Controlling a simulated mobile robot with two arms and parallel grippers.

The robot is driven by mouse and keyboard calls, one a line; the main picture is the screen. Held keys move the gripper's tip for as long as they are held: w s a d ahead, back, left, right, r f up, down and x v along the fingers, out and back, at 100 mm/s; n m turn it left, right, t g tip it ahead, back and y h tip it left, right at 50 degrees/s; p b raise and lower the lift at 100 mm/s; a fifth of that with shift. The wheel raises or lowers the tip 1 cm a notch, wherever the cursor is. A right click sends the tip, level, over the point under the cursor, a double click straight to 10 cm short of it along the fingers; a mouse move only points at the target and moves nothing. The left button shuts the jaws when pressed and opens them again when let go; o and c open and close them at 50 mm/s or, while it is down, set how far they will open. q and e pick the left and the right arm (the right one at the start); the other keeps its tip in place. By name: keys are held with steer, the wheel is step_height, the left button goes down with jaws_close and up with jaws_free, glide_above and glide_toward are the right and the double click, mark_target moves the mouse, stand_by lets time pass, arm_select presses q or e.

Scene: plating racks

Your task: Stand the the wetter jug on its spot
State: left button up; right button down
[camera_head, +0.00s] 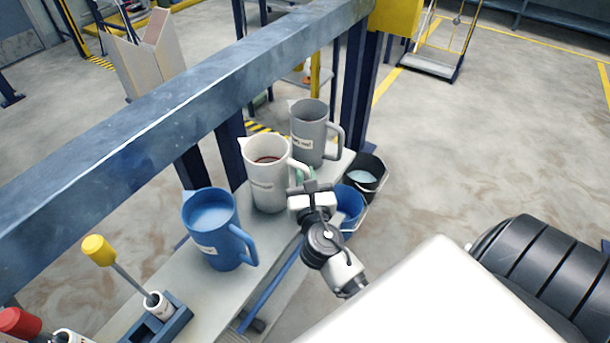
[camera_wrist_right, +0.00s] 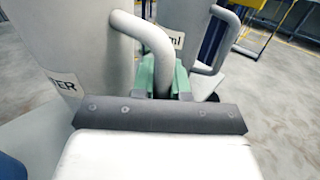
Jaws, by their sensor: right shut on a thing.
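The white jug (camera_head: 264,190) has dark red-brown liquid inside and appears upright at the shelf, between a blue jug (camera_head: 209,213) and a grey jug (camera_head: 308,128). In the right wrist view, the jug on the left (camera_wrist_right: 75,45) carries a label whose visible end reads "TER". My right gripper (camera_head: 303,178) is at the white jug's handle. Its green fingers (camera_wrist_right: 165,75) are shut on that handle (camera_wrist_right: 152,40). I cannot tell whether the jug's base touches the shelf. No marked spot is clearly visible. My left gripper is not in view.
The shelf (camera_head: 187,283) is narrow, under a blue-grey beam (camera_head: 170,90). A blue holder (camera_head: 165,318) with a yellow-capped tool stands at its near end. A blue bucket (camera_head: 350,205) and a black bucket (camera_head: 374,170) are right of the shelf. The grey jug is close behind the gripper.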

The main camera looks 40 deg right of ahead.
steer(key=shift+f+b, duration=0.35)
steer(key=shift+f, duration=0.05)
stand_by(0.4)
steer(key=c, duration=1.1)
jaws_free()
steer(key=shift+o, duration=0.2)
steer(key=shift+f, duration=0.1)
steer(key=shift+s, duration=0.15)
